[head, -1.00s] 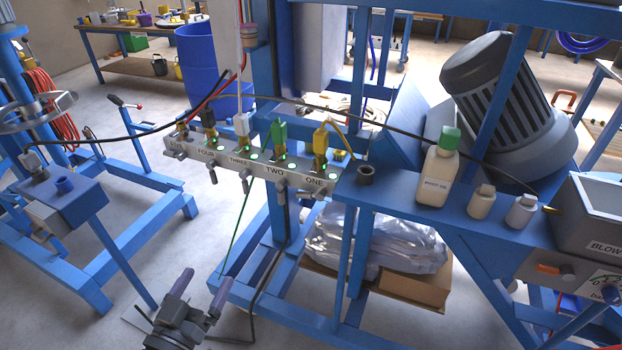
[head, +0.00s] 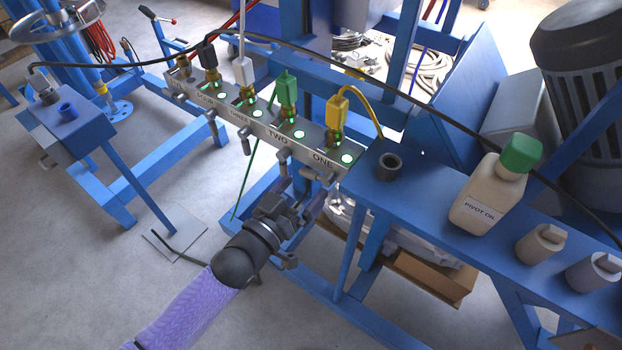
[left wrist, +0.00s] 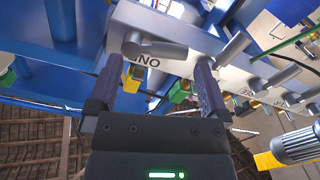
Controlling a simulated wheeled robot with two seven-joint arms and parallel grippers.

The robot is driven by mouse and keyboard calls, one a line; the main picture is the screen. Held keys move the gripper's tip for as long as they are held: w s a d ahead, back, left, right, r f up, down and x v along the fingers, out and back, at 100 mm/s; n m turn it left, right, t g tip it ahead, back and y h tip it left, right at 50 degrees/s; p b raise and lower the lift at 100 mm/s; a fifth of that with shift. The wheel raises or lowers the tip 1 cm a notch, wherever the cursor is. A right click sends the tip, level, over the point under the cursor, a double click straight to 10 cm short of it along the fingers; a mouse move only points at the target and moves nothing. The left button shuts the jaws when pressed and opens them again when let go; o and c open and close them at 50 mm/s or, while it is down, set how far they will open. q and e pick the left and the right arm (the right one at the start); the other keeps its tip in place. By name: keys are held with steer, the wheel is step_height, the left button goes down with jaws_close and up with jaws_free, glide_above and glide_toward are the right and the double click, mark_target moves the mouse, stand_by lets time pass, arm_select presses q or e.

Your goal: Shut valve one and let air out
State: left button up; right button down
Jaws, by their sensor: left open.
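The grey valve manifold (head: 262,131) carries valves labelled ONE to FOUR plus one more at the far left, with green lights along its top. Valve one's grey handle (head: 318,176) is at the near right end, beneath the yellow connector (head: 336,115). My left gripper (head: 300,196) is just below and in front of that end. In the left wrist view my left gripper (left wrist: 160,72) is open, and valve one's handle (left wrist: 152,48) shows ahead between its two fingers. I cannot tell whether they touch it. My right gripper is not in view.
A blue shelf (head: 415,205) on the right bears a black ring (head: 388,166), a pivot oil bottle (head: 490,195) and two small bottles. A black hose (head: 430,110) runs behind them. The floor (head: 90,270) at lower left is clear.

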mark_target(314, 176)
arm_select(q)
steer(key=x, duration=0.2)
steer(key=shift+w+d, duration=0.2)
steer(key=shift+w, duration=0.05)
steer(key=c, duration=1)
steer(key=shift+r+m+p, duration=0.35)
steer(key=shift+r+m, duration=0.1)
steer(key=shift+m, duration=0.45)
steer(key=shift+a+m, duration=0.1)
steer(key=shift+m, duration=0.6)
steer(key=o, duration=1)
